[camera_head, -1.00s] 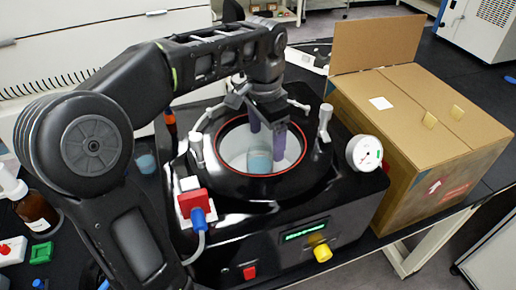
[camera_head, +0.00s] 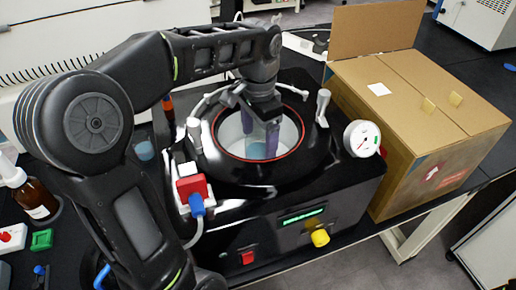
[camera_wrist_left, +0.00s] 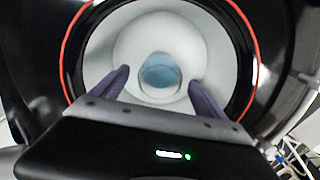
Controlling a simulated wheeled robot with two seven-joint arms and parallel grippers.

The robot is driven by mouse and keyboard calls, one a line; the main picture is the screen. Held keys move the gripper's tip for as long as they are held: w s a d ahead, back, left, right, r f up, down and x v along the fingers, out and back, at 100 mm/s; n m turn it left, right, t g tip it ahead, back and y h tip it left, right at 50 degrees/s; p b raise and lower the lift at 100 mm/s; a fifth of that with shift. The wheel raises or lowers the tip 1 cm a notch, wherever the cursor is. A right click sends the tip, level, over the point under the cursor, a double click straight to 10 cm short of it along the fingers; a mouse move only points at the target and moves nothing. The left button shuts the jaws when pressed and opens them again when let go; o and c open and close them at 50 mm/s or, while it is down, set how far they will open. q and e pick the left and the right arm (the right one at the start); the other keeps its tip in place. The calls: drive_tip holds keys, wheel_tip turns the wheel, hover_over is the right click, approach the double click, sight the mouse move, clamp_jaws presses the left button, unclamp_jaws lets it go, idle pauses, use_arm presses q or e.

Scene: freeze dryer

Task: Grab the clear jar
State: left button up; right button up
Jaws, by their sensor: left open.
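The clear jar (camera_head: 257,150) with blue contents stands inside the round chamber of the freeze dryer (camera_head: 300,205). In the left wrist view the jar (camera_wrist_left: 159,76) is near the chamber's middle, beyond the fingertips and centred between them. My left gripper (camera_head: 261,135) points down into the chamber opening with its purple fingers spread. In the left wrist view the gripper (camera_wrist_left: 160,82) is open and empty, with one finger to each side of the jar. In the head view the fingers partly hide the jar. My right gripper is not in view.
A white gauge (camera_head: 361,139) and a cardboard box (camera_head: 420,130) stand to the right. A red valve with a blue fitting (camera_head: 192,188) and a brown bottle (camera_head: 36,200) are to the left.

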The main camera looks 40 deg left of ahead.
sight(257, 153)
use_arm(q)
drive_tip(key=shift+s+f+p, duration=0.15)
drive_tip(key=shift+f+p, duration=0.4)
drive_tip(key=shift+f, duration=2.05)
drive_tip(key=c, duration=1.7)
drive_tip(key=shift+r, duration=0.15)
wheel_tip(257, 153, up, 10)
drive_tip(key=shift+f, duration=0.1)
